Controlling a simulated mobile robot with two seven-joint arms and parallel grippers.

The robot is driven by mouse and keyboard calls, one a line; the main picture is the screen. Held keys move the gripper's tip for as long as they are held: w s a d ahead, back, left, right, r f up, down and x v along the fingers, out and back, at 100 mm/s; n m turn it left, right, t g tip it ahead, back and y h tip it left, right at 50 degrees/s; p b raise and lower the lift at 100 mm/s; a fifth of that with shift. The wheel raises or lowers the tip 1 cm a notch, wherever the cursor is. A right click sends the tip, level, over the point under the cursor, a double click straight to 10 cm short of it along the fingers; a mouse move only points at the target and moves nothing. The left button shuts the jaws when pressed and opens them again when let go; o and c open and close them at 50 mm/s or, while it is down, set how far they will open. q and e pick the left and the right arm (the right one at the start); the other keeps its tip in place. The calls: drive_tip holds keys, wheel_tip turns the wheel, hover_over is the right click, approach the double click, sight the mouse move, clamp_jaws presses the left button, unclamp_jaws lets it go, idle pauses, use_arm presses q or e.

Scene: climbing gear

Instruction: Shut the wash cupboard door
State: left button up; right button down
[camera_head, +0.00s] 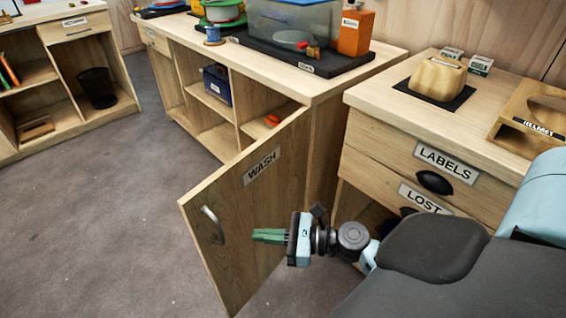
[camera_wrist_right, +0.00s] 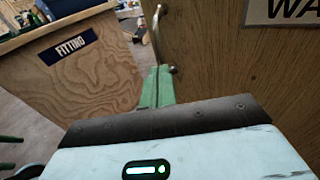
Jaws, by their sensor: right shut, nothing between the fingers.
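The wash cupboard door (camera_head: 245,205) is wooden, carries a WASH label (camera_head: 261,167) and stands wide open, swung out from the cupboard (camera_head: 325,150). Its metal handle (camera_head: 212,224) is near the free edge at the left. My right gripper (camera_head: 256,236) is shut and empty, in front of the door's face and to the right of the handle; I cannot tell whether it touches the door. In the right wrist view the door (camera_wrist_right: 245,65) fills the right side, with the handle (camera_wrist_right: 157,40) just beyond the green fingers (camera_wrist_right: 157,88). My left gripper is not in view.
A drawer unit (camera_head: 400,150) with LABELS and LOST drawers stands right of the door. Open shelves hold a blue box (camera_head: 217,84). A basin on a dark mat (camera_head: 300,60) sits on the counter. Grey floor (camera_head: 110,220) left of the door is clear. A FITTING panel (camera_wrist_right: 75,75) shows in the wrist view.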

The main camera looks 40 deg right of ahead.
drive_tip(key=x, duration=0.6)
drive_tip(key=shift+w+a, duration=0.3)
drive_tip(key=shift+a, duration=0.05)
